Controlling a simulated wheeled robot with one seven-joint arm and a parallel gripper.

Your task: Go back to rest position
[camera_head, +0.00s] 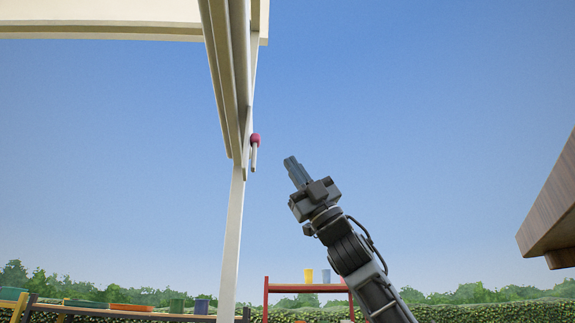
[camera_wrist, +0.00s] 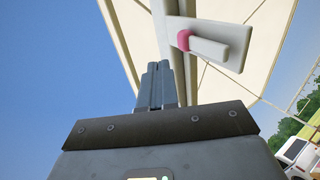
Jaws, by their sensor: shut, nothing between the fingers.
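My gripper (camera_head: 291,162) is raised against the sky at the end of my arm, right of the white post, and its fingers are shut and empty. In the wrist view the closed fingers (camera_wrist: 156,84) point up toward a parasol or awning frame. A white handle with a pink collar (camera_head: 255,141) hangs on that frame, left of my gripper and apart from it in the head view. The same white handle (camera_wrist: 209,48) shows just right of the fingers in the wrist view.
The white post (camera_head: 233,240) and pale canopy (camera_head: 120,18) stand at left. A wooden overhang (camera_head: 553,215) is at the right edge. A red shelf (camera_head: 300,288) with pots and a table with colored trays (camera_head: 130,307) are low down. Open sky surrounds my gripper at right.

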